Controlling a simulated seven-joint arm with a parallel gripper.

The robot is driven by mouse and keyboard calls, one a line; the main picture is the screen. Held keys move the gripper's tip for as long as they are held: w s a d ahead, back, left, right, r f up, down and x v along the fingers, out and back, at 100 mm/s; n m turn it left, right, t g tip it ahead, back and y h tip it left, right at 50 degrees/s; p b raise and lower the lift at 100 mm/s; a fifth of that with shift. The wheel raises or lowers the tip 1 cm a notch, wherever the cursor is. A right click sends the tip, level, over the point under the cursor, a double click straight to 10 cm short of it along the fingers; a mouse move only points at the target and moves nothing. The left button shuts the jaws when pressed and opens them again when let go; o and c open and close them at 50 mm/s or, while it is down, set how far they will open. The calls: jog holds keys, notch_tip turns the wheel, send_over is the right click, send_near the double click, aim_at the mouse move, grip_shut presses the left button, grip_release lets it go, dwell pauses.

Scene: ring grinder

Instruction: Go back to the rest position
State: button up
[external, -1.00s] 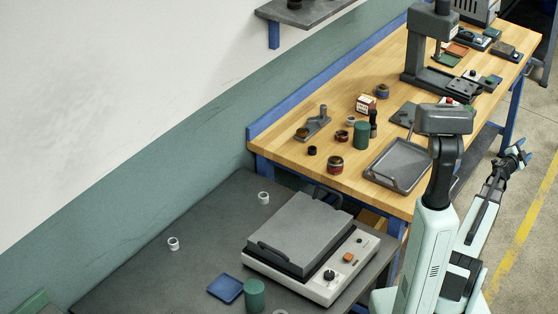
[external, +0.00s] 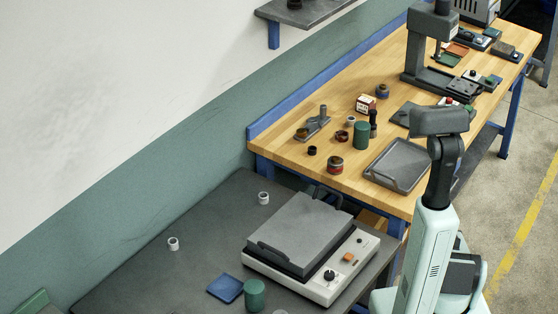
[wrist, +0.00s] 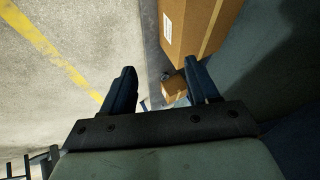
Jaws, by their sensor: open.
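My gripper (wrist: 162,92) shows in the wrist view with its two dark fingers spread apart and nothing between them. It points toward the floor and some cardboard boxes. In the external view the gripper is hidden; only my pale green arm links show at the right, beside the wooden bench and the dark table. The grinder (external: 311,246), a white and grey machine with a flat grey top, stands on the dark table. Two small light rings (external: 263,198) and (external: 173,243) stand on that table, apart from the grinder.
A large cardboard box (wrist: 195,28) and a smaller box (wrist: 174,86) lie beyond the fingers in the wrist view. The wooden bench (external: 290,155) holds a grey tray (external: 398,165), a press (external: 433,50) and several small parts. Open floor (external: 525,180) lies right of the bench.

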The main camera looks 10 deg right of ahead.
jog(key=s+a+f+n+g, duration=0.25)
jog(key=s+a+f, duration=0.2)
jog(key=s, duration=0.35)
jog(key=s+a+f+n+g+y, duration=0.1)
jog(key=s+a+f+g, duration=0.3)
jog(key=s, duration=0.5)
jog(key=s+a+f+n+g, duration=0.1)
jog(key=s+a+f+g, duration=0.2)
jog(key=s+a, duration=0.4)
jog(key=s+a+n+g, duration=0.1)
jog(key=s+n+g, duration=0.2)
jog(key=s, duration=0.9)
jog(key=shift+s+a+r+g+h, duration=0.15)
jog(key=shift+s+a+g+h, duration=0.2)
jog(key=shift+g, duration=0.3)
jog(key=shift+w, duration=0.1)
